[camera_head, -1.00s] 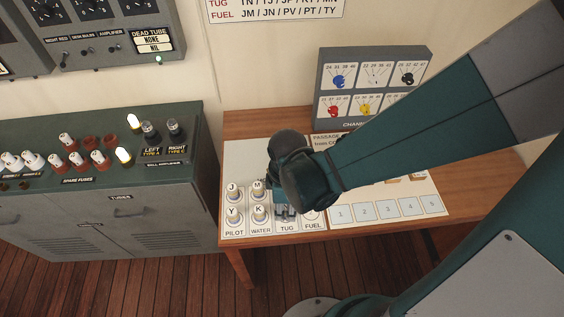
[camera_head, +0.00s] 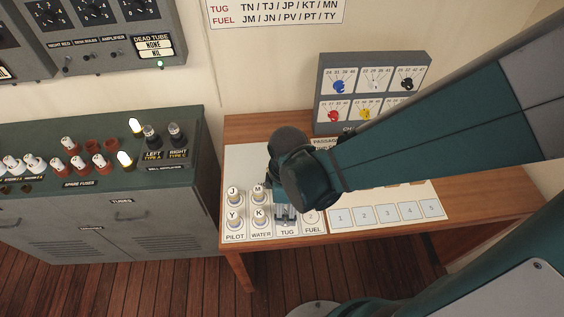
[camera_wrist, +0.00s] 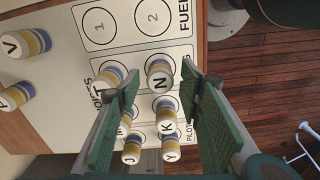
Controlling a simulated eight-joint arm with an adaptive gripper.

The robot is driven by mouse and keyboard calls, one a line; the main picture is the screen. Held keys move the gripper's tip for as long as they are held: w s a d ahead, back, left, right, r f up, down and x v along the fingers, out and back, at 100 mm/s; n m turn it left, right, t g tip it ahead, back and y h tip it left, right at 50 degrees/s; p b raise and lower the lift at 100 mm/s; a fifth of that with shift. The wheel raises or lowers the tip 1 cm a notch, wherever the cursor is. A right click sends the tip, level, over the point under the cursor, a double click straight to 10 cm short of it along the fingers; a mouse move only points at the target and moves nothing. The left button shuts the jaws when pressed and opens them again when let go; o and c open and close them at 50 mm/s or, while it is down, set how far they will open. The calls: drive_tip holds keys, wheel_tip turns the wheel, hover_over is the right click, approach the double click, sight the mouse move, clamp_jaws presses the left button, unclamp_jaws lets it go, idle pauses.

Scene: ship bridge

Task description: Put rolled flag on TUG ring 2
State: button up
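The rolled flag N (camera_wrist: 160,78), a small cylinder with a white top and yellow and blue bands, stands upright in the TUG column, at the ring position by the label edge. My gripper (camera_wrist: 163,88) is open around it, with a visible gap on both sides. In the head view, my gripper (camera_head: 285,213) is low over the TUG column and hides flag N. Rolled flag T (camera_wrist: 108,76) stands at the other TUG ring position, partly behind the left finger. Whether N touches the card cannot be told for certain.
Flags M (camera_head: 258,194), K (camera_head: 259,216), J (camera_head: 234,195) and Y (camera_head: 235,217) stand in the WATER and PILOT columns. FUEL rings 1 (camera_wrist: 99,25) and 2 (camera_wrist: 152,16) are empty. Flag V (camera_wrist: 27,43) and another flag (camera_wrist: 16,96) stand to the left.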

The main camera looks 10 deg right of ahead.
sight(286, 211)
wheel_tip(286, 211, up, 10)
drive_tip(key=p, duration=0.2)
drive_tip(key=shift+f, duration=0.15)
idle(0.4)
idle(0.8)
drive_tip(key=w+d+r+m+t, duration=0.2)
drive_tip(key=d+r+m+t, duration=0.5)
drive_tip(key=d+r+m, duration=0.8)
drive_tip(key=shift+w+d+r+m, duration=0.15)
drive_tip(key=shift+d+r+m, duration=0.15)
drive_tip(key=shift+d+m, duration=0.35)
